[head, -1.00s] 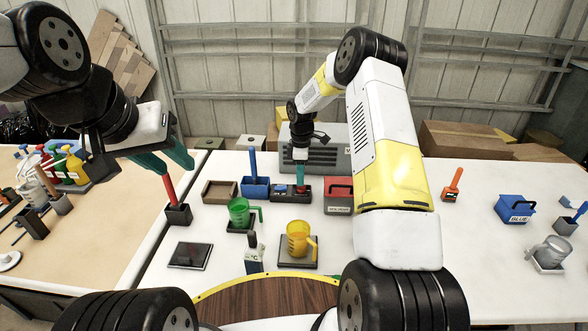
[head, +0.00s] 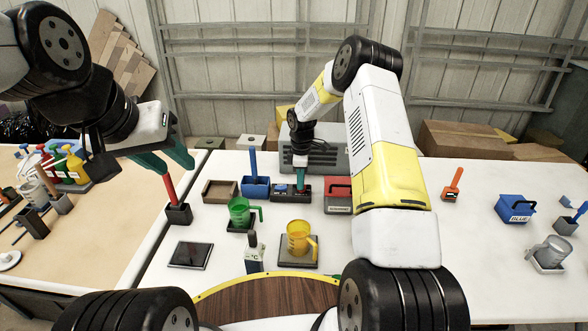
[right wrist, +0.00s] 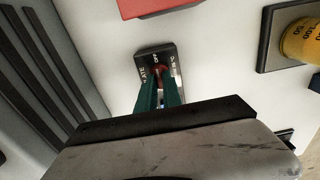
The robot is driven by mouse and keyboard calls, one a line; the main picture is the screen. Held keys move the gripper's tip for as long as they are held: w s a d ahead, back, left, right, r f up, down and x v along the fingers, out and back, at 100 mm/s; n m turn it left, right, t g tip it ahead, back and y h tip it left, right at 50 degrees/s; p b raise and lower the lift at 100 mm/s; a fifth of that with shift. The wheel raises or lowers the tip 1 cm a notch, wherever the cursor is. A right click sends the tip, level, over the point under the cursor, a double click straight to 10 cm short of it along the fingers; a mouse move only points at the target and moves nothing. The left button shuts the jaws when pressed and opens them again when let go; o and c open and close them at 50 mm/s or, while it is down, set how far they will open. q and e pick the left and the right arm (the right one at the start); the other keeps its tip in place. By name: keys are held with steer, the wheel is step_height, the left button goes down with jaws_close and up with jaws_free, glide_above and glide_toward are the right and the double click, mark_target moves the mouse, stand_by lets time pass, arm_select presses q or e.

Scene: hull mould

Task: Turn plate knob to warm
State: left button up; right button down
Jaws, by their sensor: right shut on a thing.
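The plate knob (right wrist: 160,72) is a small reddish knob on a black panel (right wrist: 149,52) with white lettering, seen in the right wrist view. The letters are too small to read surely, and the fingers partly hide the knob. In the head view the black panel (head: 279,195) stands at the back of the white table. My right gripper (right wrist: 160,84) points down with its green fingers shut on the plate knob; it also shows in the head view (head: 303,188). My left gripper (head: 178,165) is open and empty, with green fingers apart, above the left side of the table.
A grey vented box (head: 330,152) stands behind the panel, and a red box (head: 338,187) is close on its right. A blue holder (head: 255,190) stands to its left. A green jug (head: 239,212) and a yellow jug (head: 298,238) stand in front.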

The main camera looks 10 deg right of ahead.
steer(key=m, duration=0.4)
steer(key=shift+w+m, duration=0.1)
steer(key=shift+m, duration=0.3)
steer(key=m, duration=0.4)
steer(key=shift+m, duration=0.3)
steer(key=m, duration=0.4)
steer(key=shift+w+d, duration=0.1)
steer(key=shift+d+m, duration=0.1)
steer(key=shift+m, duration=2.3)
steer(key=c, duration=1.5)
jaws_free()
